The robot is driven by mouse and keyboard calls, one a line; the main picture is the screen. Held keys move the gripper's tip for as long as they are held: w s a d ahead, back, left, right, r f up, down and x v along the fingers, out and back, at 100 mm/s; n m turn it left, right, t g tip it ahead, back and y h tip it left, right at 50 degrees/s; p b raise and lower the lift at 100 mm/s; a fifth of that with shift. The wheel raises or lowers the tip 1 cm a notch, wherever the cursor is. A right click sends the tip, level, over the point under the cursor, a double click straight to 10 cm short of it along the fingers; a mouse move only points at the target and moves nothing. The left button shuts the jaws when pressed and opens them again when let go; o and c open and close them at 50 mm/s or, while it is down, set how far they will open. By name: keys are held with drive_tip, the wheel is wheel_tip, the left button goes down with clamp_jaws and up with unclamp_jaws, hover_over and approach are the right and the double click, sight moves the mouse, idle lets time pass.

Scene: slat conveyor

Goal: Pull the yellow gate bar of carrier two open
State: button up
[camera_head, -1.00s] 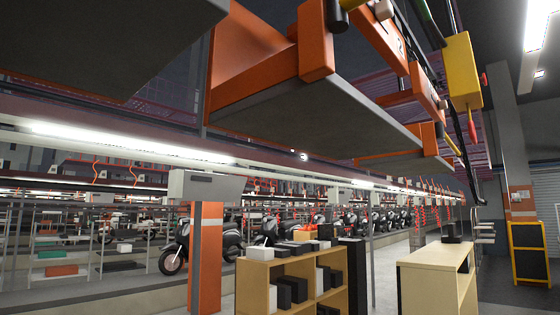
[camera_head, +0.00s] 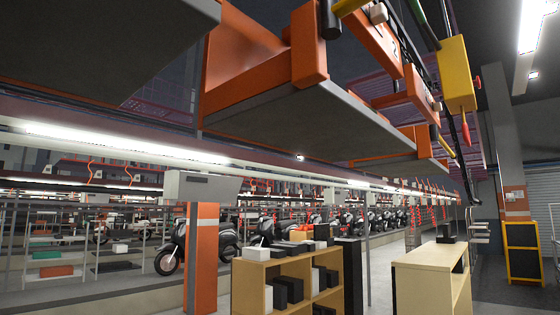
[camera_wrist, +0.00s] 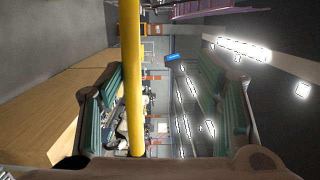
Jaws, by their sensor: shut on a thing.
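In the wrist view a yellow gate bar (camera_wrist: 130,75) runs from the top edge down between the two green-padded fingers of my gripper (camera_wrist: 163,95). The exact contact at the pads is hard to see. In the head view the carrier marked 2 (camera_head: 385,40) has an orange frame and a grey underside, high overhead. A short yellow piece (camera_head: 349,6) shows at the top edge beside a black cylinder (camera_head: 330,20). My gripper is out of the head view.
A yellow box (camera_head: 456,75) hangs at the right of the carriers. Another grey carrier plate (camera_head: 90,45) fills the upper left. Below stand an orange post (camera_head: 202,258), a wooden shelf with boxes (camera_head: 262,270) and a pale counter (camera_head: 430,280). The floor at the right looks clear.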

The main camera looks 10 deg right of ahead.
drive_tip(key=shift+s+a+r, duration=0.2)
drive_tip(key=shift+s+a, duration=0.25)
drive_tip(key=shift+a, duration=0.05)
drive_tip(key=shift+s+a+r, duration=0.15)
drive_tip(key=shift+s+a, duration=0.25)
drive_tip(key=shift+a, duration=0.1)
drive_tip(key=shift+c, duration=0.2)
drive_tip(key=shift+s+a+f, duration=0.55)
drive_tip(key=shift+s+a, duration=0.2)
drive_tip(key=shift+a, duration=0.1)
drive_tip(key=shift+p, duration=0.3)
drive_tip(key=shift+c, duration=0.6)
